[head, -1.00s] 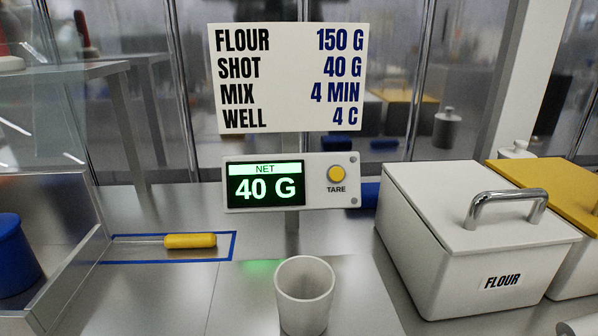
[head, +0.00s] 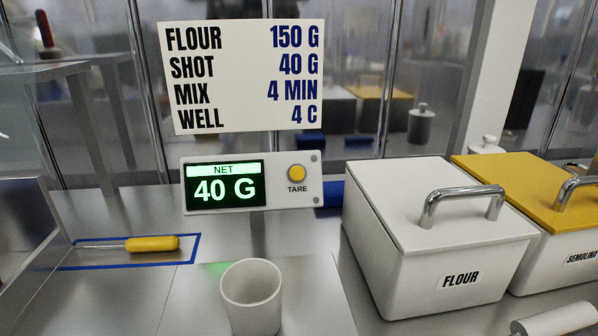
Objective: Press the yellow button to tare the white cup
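The white cup (head: 252,300) stands upright below the scale display, in the lower middle of the head view; it looks empty as far as I can see inside. The scale display (head: 224,189) reads NET 40 G in a lit green panel. The round yellow button (head: 296,173), labelled TARE, sits on the right part of the display's face, and nothing touches it. Neither of my grippers shows clearly. A pale rounded part at the lower right corner may be mine.
A white box labelled FLOUR (head: 440,240) with a metal handle stands right of the cup. A yellow-lidded SEMOLINA box (head: 540,200) is beside it. A yellow-handled tool (head: 152,244) lies in a blue outline at left. A recipe sign (head: 243,78) hangs above the display.

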